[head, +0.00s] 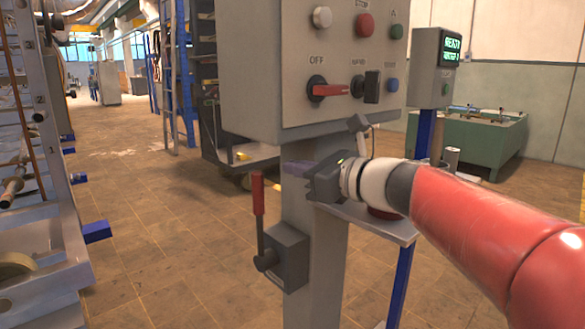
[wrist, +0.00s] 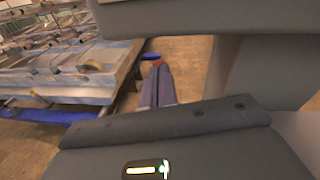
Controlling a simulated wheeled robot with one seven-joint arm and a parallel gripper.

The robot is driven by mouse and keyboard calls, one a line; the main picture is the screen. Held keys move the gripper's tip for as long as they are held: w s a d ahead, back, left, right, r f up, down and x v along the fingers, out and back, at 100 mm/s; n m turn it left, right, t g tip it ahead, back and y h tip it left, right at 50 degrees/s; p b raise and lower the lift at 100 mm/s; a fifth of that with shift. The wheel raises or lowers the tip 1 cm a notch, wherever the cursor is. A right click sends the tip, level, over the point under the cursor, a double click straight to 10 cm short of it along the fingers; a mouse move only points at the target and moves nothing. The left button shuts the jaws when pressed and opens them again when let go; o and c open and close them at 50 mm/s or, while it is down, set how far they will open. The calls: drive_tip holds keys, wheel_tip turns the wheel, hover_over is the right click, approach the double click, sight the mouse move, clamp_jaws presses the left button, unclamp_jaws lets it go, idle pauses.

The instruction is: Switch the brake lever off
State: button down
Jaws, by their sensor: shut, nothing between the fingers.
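The brake lever has a red handle (head: 258,194) standing nearly upright, joined by a dark rod to a pivot on a grey box (head: 287,258). The box is fixed low on the panel's post. My gripper (head: 288,167) is to the right of the handle's top, near its height, with its fingers pointing left. In the head view a small gap shows between them; the depth gap is unclear. In the wrist view the fingers (wrist: 157,88) are together and empty. A small red patch (wrist: 158,63) shows just beyond their tips, likely the handle; contact cannot be told.
The control panel (head: 290,110) hangs just above my gripper, with buttons and a red rotary switch (head: 328,90) beside the OFF label. Its post (head: 315,250) stands behind the lever box. A metal frame (head: 40,235) stands at the left. Open floor (head: 170,240) lies between.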

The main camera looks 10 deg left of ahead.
drive_tip(key=shift+f, duration=0.1)
drive_tip(key=s+d+f+n+g+h, duration=0.3)
drive_tip(key=s+d+f+n+h, duration=1.1)
drive_tip(key=s+d+f+n, duration=0.8)
wheel_tip(320, 180, down, 3)
drive_tip(key=s+d, duration=0.1)
drive_tip(key=d, duration=0.1)
drive_tip(key=shift+s+d+n+h, duration=0.3)
drive_tip(key=shift+h, duration=0.1)
